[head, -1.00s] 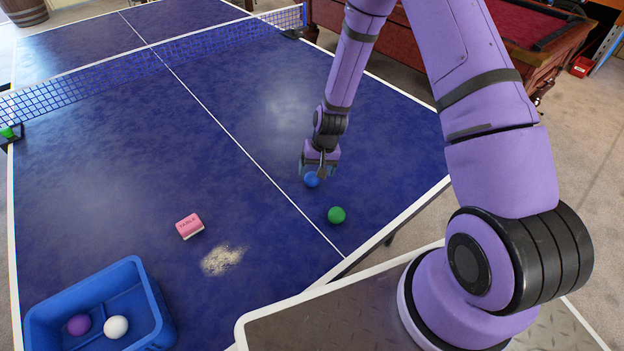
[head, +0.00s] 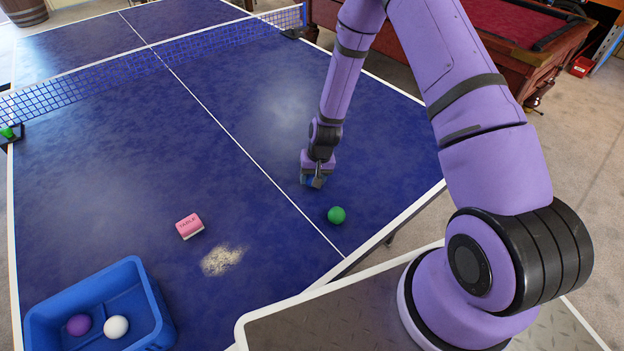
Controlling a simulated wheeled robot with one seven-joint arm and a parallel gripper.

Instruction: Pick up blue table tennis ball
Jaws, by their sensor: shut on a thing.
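The blue table tennis ball (head: 311,183) is mostly hidden between the fingers of my gripper (head: 313,182). My gripper points down and is shut on the ball, low over the blue table tennis table (head: 220,180). I cannot tell whether the ball still touches the table top. A green ball (head: 337,215) sits on the table just in front and to the right of my gripper, apart from it.
A blue bin (head: 150,292) at the lower left holds a purple ball (head: 79,325) and a white ball (head: 116,327). A pink block (head: 189,226) and a pale powdery patch (head: 222,261) lie mid-table. The net (head: 160,59) crosses the far part. A red pool table (head: 500,30) stands behind.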

